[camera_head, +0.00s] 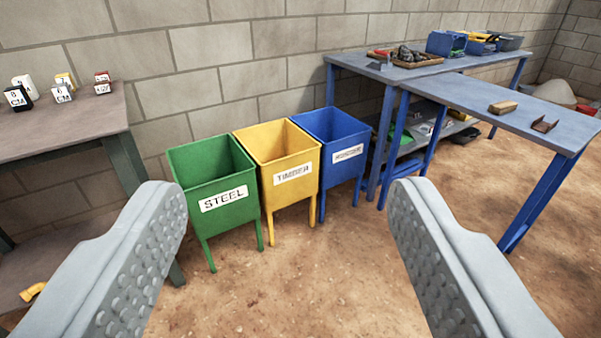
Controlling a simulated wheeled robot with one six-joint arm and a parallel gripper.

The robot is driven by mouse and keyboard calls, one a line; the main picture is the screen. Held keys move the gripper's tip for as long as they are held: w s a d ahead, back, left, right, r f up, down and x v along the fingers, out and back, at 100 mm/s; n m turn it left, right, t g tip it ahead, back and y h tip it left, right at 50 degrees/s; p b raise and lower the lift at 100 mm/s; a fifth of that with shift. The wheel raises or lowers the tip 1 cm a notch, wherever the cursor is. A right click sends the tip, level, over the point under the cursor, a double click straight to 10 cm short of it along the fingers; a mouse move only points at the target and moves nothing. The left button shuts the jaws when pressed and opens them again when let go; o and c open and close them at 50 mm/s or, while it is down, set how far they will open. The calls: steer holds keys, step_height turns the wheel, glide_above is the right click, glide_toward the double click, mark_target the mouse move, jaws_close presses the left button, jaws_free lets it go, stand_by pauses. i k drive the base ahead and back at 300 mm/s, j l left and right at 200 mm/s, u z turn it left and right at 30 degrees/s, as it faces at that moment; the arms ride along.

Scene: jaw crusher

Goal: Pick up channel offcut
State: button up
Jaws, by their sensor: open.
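A small brown, rusty-looking channel offcut (545,125) lies near the right end of the blue table (470,95). It has a U-shaped profile. My gripper (290,200) is open and empty, its two grey studded fingers spread wide in the foreground. The gripper is well apart from the offcut, which shows beyond and to the right of the right finger. Nothing hides the offcut.
A tan block (503,107) lies just left of the offcut. Green STEEL (222,199), yellow TIMBER (292,174) and blue (348,153) bins stand by the wall. A grey table (50,130) with labelled cubes is at left. Bare floor lies centre right.

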mark_target(539, 125)
steer(key=u, duration=0.45)
steer(key=z, duration=1.75)
steer(key=i+u, duration=0.1)
steer(key=i, duration=0.5)
steer(key=i+u, duration=0.1)
steer(key=i, duration=0.55)
steer(key=i+l+u, duration=0.15)
steer(key=i, duration=0.45)
steer(key=i+l+u, duration=0.1)
steer(key=i, duration=0.5)
